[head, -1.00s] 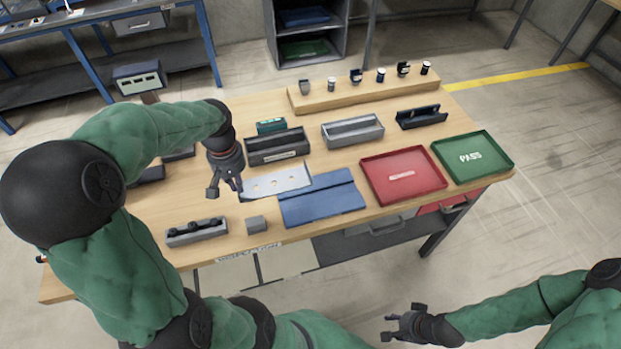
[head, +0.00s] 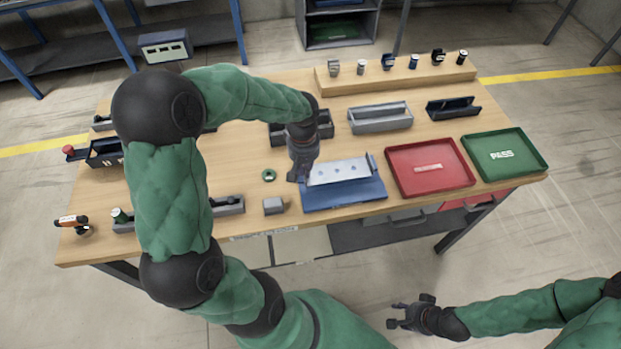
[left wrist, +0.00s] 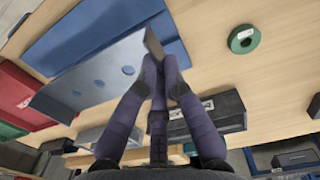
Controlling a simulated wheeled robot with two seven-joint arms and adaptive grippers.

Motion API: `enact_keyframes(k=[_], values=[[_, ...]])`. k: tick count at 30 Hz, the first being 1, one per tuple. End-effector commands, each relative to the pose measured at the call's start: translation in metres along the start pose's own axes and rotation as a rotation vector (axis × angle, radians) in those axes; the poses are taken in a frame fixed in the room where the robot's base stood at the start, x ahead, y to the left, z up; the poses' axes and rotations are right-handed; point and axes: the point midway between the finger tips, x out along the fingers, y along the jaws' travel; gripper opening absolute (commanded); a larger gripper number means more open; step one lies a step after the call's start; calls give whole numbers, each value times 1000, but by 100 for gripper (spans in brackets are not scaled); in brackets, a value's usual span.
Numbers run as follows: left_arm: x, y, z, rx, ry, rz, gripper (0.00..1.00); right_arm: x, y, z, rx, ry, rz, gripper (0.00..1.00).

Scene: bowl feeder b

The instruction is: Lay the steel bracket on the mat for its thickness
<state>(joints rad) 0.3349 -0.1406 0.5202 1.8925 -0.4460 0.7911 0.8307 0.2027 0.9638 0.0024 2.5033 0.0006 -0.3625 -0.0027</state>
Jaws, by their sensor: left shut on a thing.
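My left gripper (head: 298,179) is shut on the bracket's left end. In the left wrist view the fingertips (left wrist: 160,66) close at the edge of the bracket (left wrist: 100,80), with the mat (left wrist: 45,48) beneath and behind it. My right gripper (head: 402,317) is open and empty, off the table's front edge.
A red tray (head: 470,186) and a green PASS tray (head: 539,170) stand right of the mat. A small grey block (head: 273,206) and a green ring (head: 269,175) lie left. Grey bins (head: 380,124) and a wooden rack (head: 400,80) are behind.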

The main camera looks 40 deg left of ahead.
Motion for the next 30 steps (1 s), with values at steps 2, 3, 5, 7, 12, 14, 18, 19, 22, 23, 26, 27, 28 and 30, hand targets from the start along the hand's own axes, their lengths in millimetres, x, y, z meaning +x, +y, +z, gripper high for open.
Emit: enact_keyframes(k=[2,3,5,7,12,14,18,19,22,23,26,27,28,30], values=[[5,5,-1,1,2,2,0,2,1,0,0,0,0,40],[7,6,0,0,2,2,0,2,1,0,0,0,0,40],[8,7,0,-1,2,2,0,2,1,0,0,0,0,40],[11,9,0,0,2,1,0,3,1,0,0,0,0,40],[29,15,1,0,1,0,0,7,3,0,0,0,0,40],[38,14,1,-1,0,0,0,9,3,0,0,0,0,40],[48,14,1,0,2,1,0,11,4,0,0,0,0,40],[48,14,0,0,3,2,0,11,4,0,0,0,0,40],[48,14,0,0,3,2,0,10,4,0,0,0,0,40],[47,14,0,0,3,2,0,10,4,0,0,0,0,40],[48,14,0,0,3,2,0,11,4,0,0,0,0,40],[49,14,0,0,3,2,0,12,4,0,0,0,0,40],[50,14,0,0,3,2,0,13,5,0,0,0,0,40],[52,14,1,0,0,0,17,13,5,0,0,0,0,40]])
